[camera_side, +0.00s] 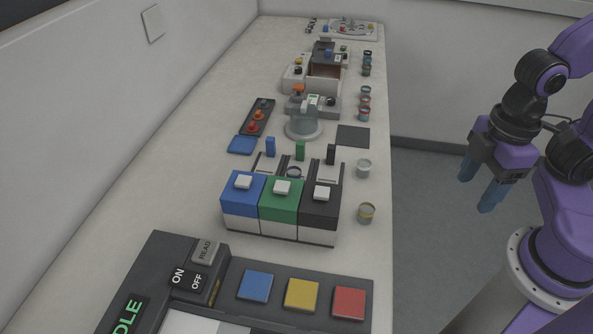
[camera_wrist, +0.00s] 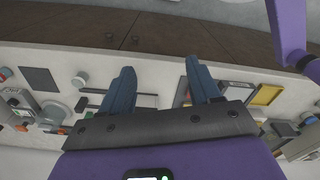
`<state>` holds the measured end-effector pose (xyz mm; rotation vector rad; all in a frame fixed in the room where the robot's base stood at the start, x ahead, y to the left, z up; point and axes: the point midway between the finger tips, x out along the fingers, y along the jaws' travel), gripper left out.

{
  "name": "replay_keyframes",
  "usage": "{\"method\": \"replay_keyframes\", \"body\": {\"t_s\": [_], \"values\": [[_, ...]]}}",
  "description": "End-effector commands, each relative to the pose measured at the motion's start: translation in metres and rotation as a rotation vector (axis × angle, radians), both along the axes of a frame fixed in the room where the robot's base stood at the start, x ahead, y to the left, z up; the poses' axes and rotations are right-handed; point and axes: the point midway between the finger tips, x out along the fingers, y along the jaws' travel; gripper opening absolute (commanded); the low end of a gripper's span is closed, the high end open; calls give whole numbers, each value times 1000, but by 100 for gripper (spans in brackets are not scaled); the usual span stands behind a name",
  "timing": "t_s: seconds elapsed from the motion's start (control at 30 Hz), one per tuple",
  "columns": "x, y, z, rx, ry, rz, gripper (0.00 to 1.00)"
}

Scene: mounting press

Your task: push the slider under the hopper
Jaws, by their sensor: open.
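Three hoppers stand side by side on the bench: blue (camera_side: 240,192), green (camera_side: 278,200) and black (camera_side: 320,207), each with a white button on top. Behind them run slider tracks with upright tabs: blue (camera_side: 270,147), green (camera_side: 300,151) and black (camera_side: 331,154). A small round cup (camera_side: 294,172) sits on the middle track, behind the green hopper. My gripper (camera_side: 477,191) hangs right of the bench edge, over the floor, well apart from the sliders. In the wrist view my gripper (camera_wrist: 160,78) has its two blue fingers spread with nothing between them.
Small jars (camera_side: 364,168) line the bench's right edge, one with a yellowish band (camera_side: 366,213). A clear-domed device (camera_side: 304,126) and a dark pad (camera_side: 353,136) lie behind the sliders. A control panel (camera_side: 240,290) is in front. The floor (camera_side: 425,240) beside the bench is clear.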

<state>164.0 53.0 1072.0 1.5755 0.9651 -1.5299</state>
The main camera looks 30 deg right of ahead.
Motion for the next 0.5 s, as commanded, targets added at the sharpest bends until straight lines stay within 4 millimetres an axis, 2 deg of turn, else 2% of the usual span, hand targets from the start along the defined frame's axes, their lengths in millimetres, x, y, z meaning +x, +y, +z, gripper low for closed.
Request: {"method": "replay_keyframes", "body": {"t_s": [0.13,0.23,0.37,0.5], "values": [[7,6,2,-1,1,-8,49],[25,19,8,-3,0,-25,49],[64,44,17,-7,1,-57,49],[113,70,25,-10,3,-94,49]]}}
